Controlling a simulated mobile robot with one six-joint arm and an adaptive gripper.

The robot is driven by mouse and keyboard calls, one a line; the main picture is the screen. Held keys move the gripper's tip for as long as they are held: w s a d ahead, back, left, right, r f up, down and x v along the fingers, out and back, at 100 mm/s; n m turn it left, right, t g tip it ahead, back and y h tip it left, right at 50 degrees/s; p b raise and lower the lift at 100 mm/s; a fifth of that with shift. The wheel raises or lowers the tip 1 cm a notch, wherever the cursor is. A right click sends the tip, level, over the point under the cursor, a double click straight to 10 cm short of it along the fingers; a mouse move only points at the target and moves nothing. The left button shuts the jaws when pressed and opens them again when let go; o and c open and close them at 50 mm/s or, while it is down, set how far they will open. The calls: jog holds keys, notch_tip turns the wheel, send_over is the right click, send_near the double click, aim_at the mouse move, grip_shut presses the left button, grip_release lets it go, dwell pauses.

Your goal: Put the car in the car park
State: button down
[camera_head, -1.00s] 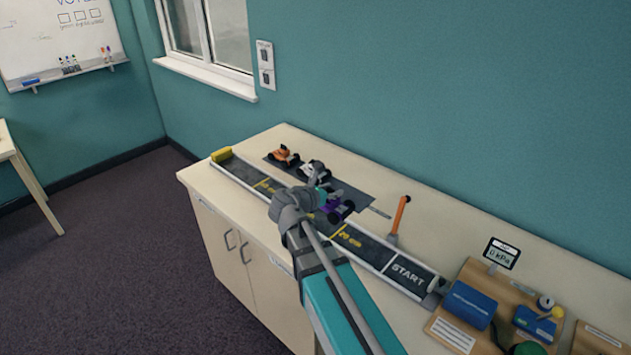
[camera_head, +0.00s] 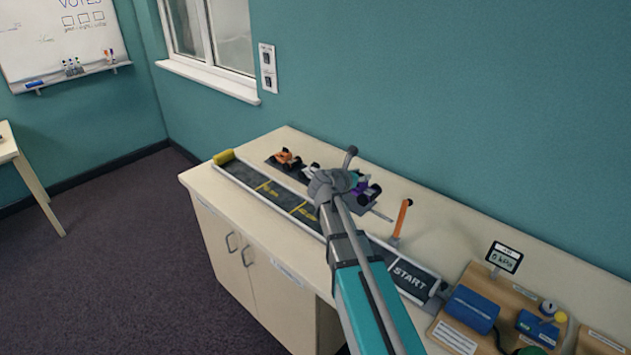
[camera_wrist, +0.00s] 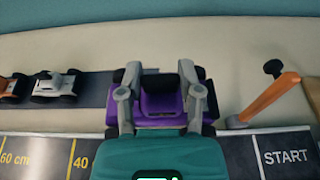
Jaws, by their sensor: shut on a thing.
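The purple car (camera_wrist: 160,108) with a black seat is between the two fingers of my gripper (camera_wrist: 162,96) in the wrist view. In the head view the car (camera_head: 368,189) shows just right of my gripper, partly hidden by it. My gripper is shut on the car. The car park is a dark grey strip (camera_wrist: 95,88) behind the track; an orange car (camera_head: 287,158) and a white car (camera_wrist: 55,86) stand at its left part. The purple car is over or at the strip's right part; I cannot tell whether its wheels touch it.
The track (camera_head: 240,174) with distance marks and START runs along the bench front. An orange upright lever (camera_head: 402,218) stands right of the car, close to it. A board with a blue box (camera_head: 470,309) and gauge is at the right. The bench behind the strip is clear.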

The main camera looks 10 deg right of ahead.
jog(key=shift+w, duration=0.1)
jog(key=w+d+f+b, duration=0.2)
jog(key=w+f+b, duration=0.7)
jog(key=w, duration=0.3)
jog(key=shift+w+d, duration=0.15)
jog(key=shift+w, duration=0.25)
jog(key=shift+w+f+b, duration=0.2)
jog(key=shift+f+b, duration=0.85)
jog(key=shift+w+f+b, duration=0.2)
jog(key=shift+f+b, duration=0.8)
